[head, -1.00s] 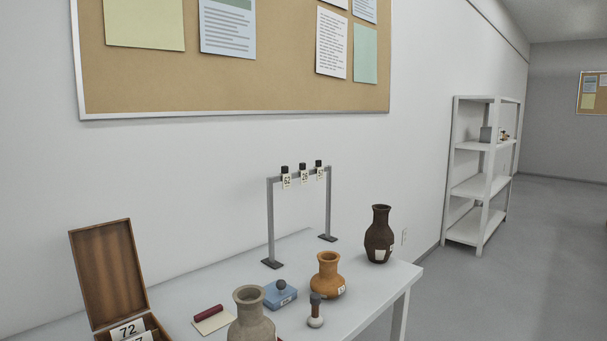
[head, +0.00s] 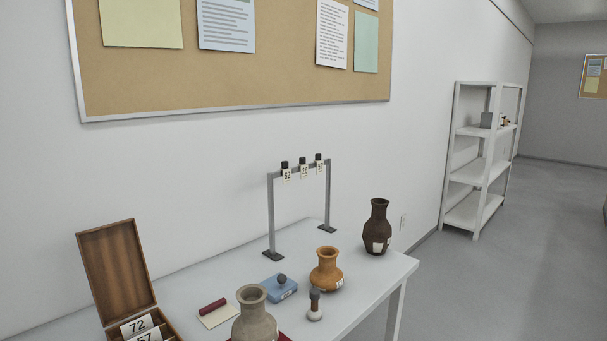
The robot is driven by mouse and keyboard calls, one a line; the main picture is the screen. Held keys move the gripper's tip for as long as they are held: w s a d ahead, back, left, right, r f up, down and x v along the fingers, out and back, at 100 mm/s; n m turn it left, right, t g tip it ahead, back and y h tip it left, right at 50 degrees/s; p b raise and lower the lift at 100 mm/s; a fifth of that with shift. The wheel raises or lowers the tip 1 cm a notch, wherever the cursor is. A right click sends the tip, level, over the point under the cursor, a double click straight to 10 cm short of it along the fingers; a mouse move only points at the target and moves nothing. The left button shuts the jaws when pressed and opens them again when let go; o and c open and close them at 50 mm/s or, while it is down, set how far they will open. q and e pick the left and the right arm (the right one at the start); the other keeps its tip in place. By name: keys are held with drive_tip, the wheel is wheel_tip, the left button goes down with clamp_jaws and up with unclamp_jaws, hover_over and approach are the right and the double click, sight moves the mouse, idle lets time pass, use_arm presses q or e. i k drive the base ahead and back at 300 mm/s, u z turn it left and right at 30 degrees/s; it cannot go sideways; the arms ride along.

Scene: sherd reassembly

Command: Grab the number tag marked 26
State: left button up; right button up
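A grey metal rack (head: 271,215) stands at the back of the white table. Three small number tags with black tops hang from its crossbar. The left tag (head: 287,175) seems to read 62. The middle tag (head: 304,171) and the right tag (head: 320,167) carry numbers too small to read surely, so I cannot tell which is 26. Neither of my grippers shows in the head view.
On the white table (head: 368,286) stand a dark brown vase (head: 377,228), an orange vase (head: 326,270), a grey-beige vase (head: 254,320), a blue block with a knob (head: 280,288), a small brush-like tool (head: 315,306) and an open wooden box (head: 113,268) with number cards. A white shelf (head: 481,160) stands beyond.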

sight(302, 161)
drive_tip(key=z, duration=1.35)
drive_tip(key=i, duration=3)
drive_tip(key=u, duration=3.4)
